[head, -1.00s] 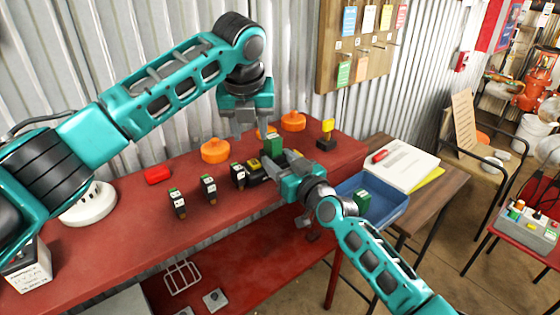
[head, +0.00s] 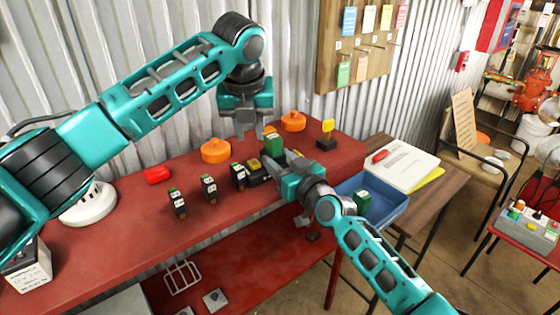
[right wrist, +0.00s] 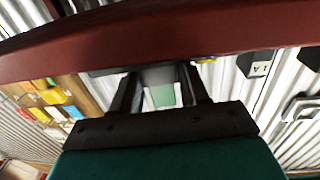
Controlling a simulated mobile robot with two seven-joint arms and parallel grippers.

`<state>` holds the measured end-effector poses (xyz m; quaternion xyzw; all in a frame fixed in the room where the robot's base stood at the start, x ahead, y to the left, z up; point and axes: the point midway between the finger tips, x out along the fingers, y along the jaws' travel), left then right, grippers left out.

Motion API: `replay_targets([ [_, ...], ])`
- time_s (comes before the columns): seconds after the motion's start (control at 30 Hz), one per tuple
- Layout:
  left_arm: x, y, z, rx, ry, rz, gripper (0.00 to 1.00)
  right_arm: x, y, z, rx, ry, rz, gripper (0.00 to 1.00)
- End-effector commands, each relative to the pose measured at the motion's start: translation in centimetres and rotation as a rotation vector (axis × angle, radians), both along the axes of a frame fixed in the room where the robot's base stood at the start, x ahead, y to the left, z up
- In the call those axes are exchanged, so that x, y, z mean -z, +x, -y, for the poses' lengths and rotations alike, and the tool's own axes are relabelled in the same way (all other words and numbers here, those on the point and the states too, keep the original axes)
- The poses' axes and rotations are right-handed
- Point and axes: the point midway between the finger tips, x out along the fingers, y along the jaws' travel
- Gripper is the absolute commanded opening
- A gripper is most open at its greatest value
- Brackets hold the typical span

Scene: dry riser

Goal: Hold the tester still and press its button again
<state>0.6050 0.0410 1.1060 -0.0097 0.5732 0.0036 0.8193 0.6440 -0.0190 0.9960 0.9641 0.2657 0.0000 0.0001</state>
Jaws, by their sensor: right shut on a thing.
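The tester (head: 256,172) is a dark block with yellow on top, on the red bench. A green block (head: 273,145) stands at it; I cannot tell whether it is seated in it. My right gripper (head: 282,160) is shut at the tester's right side, its fingertips partly hidden. In the right wrist view its fingers (right wrist: 160,88) close around a grey piece with a green patch. My left gripper (head: 246,132) points down above the bench, apart from the tester's top, its fingers spread with nothing seen between them. The button cannot be made out.
Several small black-and-green blocks (head: 209,188) stand left of the tester on the red bench (head: 110,240). Orange round caps (head: 215,151) lie behind. A yellow-topped black piece (head: 327,134) stands at the right. A blue tray (head: 385,203) holds a green block (head: 362,200).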

Motion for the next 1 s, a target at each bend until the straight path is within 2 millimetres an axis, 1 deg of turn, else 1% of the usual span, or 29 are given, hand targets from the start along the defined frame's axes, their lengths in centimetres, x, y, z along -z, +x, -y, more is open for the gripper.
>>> replay_targets([
  [0.03,0.0,0.0,0.0,0.0,0.0,0.0,0.24,0.02,-0.01,0.01,0.0,0.001,-0.001,0.03],
  [0.2,0.0,0.0,0.0,0.0,0.0,0.0,0.08,0.03,-0.01,0.01,0.0,0.001,-0.001,0.03],
  [0.3,0.0,0.0,0.0,0.0,0.0,0.0,0.0,0.03,0.0,0.01,0.0,0.001,-0.001,0.03],
  [1.0,0.0,0.0,0.0,0.0,0.0,0.0,0.0,0.04,-0.01,0.02,0.0,-0.001,-0.001,0.03],
])
